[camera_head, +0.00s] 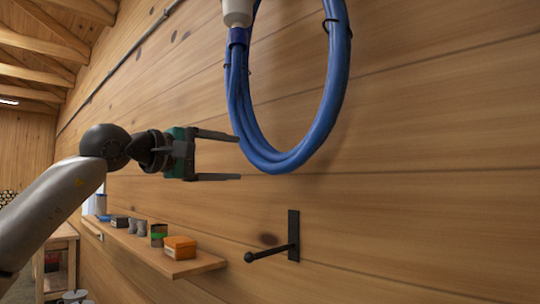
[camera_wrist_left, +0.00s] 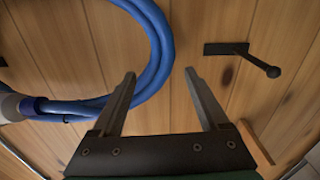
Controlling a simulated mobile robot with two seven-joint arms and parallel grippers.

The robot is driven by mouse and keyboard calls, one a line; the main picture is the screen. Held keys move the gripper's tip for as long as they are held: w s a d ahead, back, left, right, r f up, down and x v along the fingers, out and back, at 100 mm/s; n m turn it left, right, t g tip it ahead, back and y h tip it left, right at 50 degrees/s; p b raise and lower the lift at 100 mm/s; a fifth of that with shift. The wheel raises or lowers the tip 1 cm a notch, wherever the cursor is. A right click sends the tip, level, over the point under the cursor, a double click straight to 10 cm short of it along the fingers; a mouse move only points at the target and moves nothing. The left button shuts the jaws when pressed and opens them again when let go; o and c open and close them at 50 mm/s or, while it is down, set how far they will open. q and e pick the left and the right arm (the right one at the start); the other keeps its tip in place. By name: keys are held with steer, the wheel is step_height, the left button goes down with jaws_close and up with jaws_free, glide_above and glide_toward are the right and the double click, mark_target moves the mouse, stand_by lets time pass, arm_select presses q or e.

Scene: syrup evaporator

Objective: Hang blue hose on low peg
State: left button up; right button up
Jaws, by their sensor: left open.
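The coiled blue hose (camera_head: 328,110) hangs in a long loop against the plank wall, its top beyond the frame. It also shows at the upper left of the left wrist view (camera_wrist_left: 160,50). The low peg (camera_head: 272,252) is a black bar with a ball tip on a dark wall plate, below the hose. It is at the upper right of the left wrist view (camera_wrist_left: 253,60). My left gripper (camera_head: 238,157) is open and empty, its fingertips by the lower left of the loop. I cannot tell whether they touch it. My right gripper is not in view.
A wooden wall shelf (camera_head: 205,264) below my left gripper holds an orange box (camera_head: 180,247), a green can (camera_head: 158,234) and other small items. A white fitting (camera_head: 237,12) is at the hose's upper left. The wall right of the peg is clear.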

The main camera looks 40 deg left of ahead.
mark_target(272, 159)
arm_select(q)
steer(key=w+p, duration=0.2)
steer(key=w, duration=0.2)
steer(key=w+p, duration=0.3)
steer(key=w, duration=0.1)
steer(key=w+d+p, duration=0.1)
steer(key=w+p, duration=0.1)
steer(key=w, duration=0.2)
steer(key=shift+w+d+r+p, duration=0.1)
steer(key=shift+w+p, duration=0.25)
steer(key=shift+w, duration=0.05)
steer(key=shift+w+p, duration=0.55)
steer(key=shift+w, duration=0.35)
steer(key=shift+f, duration=0.25)
steer(key=c, duration=1.2)
jaws_close()
